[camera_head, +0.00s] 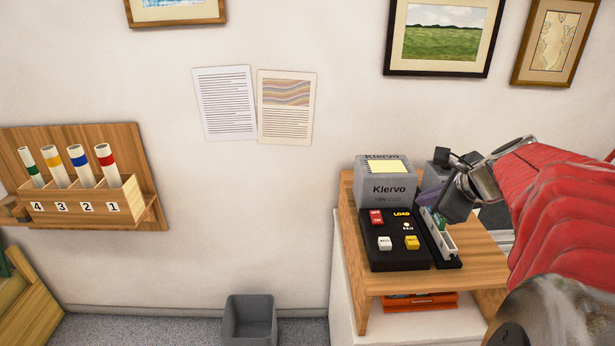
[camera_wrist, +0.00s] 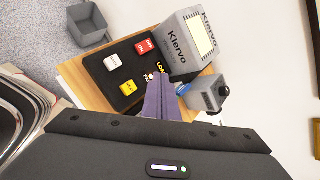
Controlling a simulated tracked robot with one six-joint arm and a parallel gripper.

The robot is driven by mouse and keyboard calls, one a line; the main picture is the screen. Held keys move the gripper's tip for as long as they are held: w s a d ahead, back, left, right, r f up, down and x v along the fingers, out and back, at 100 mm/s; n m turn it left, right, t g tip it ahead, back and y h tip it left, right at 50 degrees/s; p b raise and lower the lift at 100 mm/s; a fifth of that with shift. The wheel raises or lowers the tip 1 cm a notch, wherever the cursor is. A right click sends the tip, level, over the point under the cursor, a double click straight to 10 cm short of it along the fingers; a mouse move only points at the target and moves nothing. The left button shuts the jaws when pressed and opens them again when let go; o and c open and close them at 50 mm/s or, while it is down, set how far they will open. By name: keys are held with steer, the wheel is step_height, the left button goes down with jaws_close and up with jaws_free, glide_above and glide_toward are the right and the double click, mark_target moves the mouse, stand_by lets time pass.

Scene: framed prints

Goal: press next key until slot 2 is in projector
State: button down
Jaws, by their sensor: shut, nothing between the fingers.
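A black keypad (camera_head: 398,262) lies on the wooden stand, with a red key (camera_head: 377,217), a white key (camera_head: 385,243) and a yellow key (camera_head: 411,242). My gripper (camera_head: 441,218) is shut and empty, right of the keys. In the wrist view its fingers (camera_wrist: 160,84) overlap the keypad's edge near the yellow key (camera_wrist: 129,87). I see no contact with any key.
A wooden wall rack (camera_head: 85,200) holds tubes over numbers 4, 3, 2, 1, banded green, yellow, blue and red. A narrow tray (camera_head: 440,238) lies right of the keypad. A small grey device (camera_wrist: 207,93) stands by the box. A grey bin (camera_head: 249,320) is on the floor.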

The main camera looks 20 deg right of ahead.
mark_target(416, 243)
steer(key=shift+f, duration=0.15)
steer(key=shift+f, duration=4.25)
steer(key=shift+f, duration=1.2)
stand_by(0.6)
steer(key=shift+r, duration=1.35)
steer(key=shift+r, duration=2.4)
